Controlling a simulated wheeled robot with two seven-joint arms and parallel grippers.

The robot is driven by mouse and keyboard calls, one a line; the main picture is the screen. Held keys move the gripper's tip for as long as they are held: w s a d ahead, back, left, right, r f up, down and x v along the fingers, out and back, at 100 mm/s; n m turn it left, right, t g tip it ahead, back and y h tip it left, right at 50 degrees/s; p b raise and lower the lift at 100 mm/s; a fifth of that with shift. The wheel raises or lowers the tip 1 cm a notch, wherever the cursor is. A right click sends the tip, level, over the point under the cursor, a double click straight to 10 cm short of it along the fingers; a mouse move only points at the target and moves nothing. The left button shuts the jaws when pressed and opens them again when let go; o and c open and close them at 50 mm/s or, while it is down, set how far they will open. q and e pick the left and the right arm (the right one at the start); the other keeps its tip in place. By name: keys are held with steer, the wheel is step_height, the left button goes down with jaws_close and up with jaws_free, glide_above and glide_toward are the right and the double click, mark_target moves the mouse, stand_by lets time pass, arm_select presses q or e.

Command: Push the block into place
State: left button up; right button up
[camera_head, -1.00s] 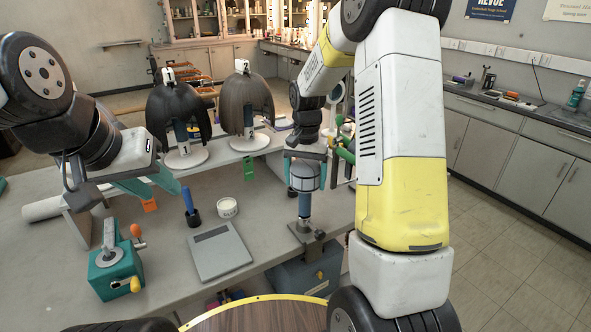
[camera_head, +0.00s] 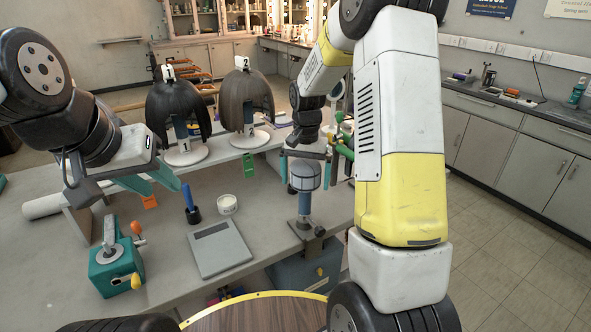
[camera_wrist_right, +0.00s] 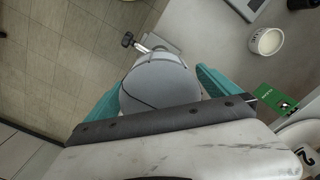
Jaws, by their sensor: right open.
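The block (camera_head: 305,177) is a grey, rounded head-like form with dark lines, on a blue-grey post clamped to the table's front edge. It also shows in the right wrist view (camera_wrist_right: 158,84). My right gripper (camera_head: 304,172) is open, with one teal finger on each side of the block; in the right wrist view the fingers (camera_wrist_right: 160,90) flank it, and I cannot tell whether they touch it. My left gripper (camera_head: 166,183) is at the left above the table, its teal fingers apart and nothing between them.
Two dark wigs (camera_head: 180,108) (camera_head: 243,100) stand on white round bases on a raised shelf. A grey flat scale (camera_head: 221,248), a white tub (camera_head: 227,204), a blue-handled tool in a dark cup (camera_head: 192,213) and a teal clamp device (camera_head: 117,268) are on the table (camera_head: 165,255).

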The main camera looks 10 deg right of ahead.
mark_target(306, 162)
steer(key=shift+r, duration=0.1)
steer(key=shift+r, duration=2.9)
steer(key=shift+r, duration=0.1)
step_height(306, 162, up, 8)
steer(key=shift+f, duration=0.15)
steer(key=s+a+r+n+t+y, duration=0.1)
steer(key=s+r+n+t, duration=0.1)
steer(key=s, duration=1)
steer(key=s+a+r+n+t+y, duration=0.1)
steer(key=s+r+n+t, duration=0.2)
steer(key=s, duration=0.9)
steer(key=shift+s+r+n+t, duration=0.2)
steer(key=shift+n+t, duration=0.1)
steer(key=shift+t, duration=0.3)
steer(key=shift+a, duration=0.1)
